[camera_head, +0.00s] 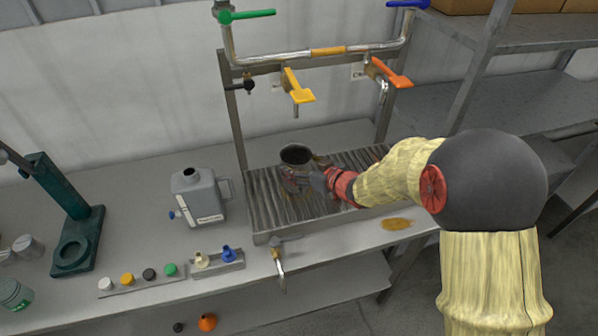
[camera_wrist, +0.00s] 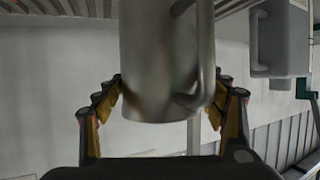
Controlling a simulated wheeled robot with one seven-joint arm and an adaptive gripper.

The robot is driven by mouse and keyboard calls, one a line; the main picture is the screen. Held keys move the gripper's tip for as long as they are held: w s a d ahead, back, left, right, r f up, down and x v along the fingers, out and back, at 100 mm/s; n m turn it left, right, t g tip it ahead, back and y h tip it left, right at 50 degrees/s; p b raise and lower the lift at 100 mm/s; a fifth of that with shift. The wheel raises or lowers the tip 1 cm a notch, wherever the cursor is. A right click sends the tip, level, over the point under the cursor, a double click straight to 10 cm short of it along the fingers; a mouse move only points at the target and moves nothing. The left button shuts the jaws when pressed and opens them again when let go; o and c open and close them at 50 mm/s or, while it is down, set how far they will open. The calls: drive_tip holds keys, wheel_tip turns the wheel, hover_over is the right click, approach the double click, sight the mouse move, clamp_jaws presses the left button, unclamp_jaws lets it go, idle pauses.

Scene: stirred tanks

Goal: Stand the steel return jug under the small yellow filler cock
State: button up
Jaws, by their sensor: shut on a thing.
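The steel return jug (camera_head: 297,156) has a dark open mouth and looks upright in the head view, over the slatted drip grate. In the wrist view the jug (camera_wrist: 160,60) fills the middle, its loop handle at the right. My gripper (camera_head: 308,182) is shut on the jug, a finger on each side in the wrist view (camera_wrist: 165,88). The small yellow filler cock (camera_head: 298,88) hangs from the pipe, higher in the picture and nearly in line with the jug's mouth. The jug's base is hidden, so I cannot tell whether it touches the grate.
The slatted grate (camera_head: 262,205) is otherwise bare. An orange cock (camera_head: 390,74) hangs to the right. A grey can (camera_head: 198,198) stands left of the grate. A front tap (camera_head: 279,260) sticks out below. An amber spill (camera_head: 397,224) lies at right, beneath my arm.

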drive_tip(key=shift+f, duration=1.15)
drive_tip(key=shift+f, duration=0.15)
drive_tip(key=o, duration=1.3)
drive_tip(key=shift+s, duration=0.1)
drive_tip(key=shift+c, duration=0.2)
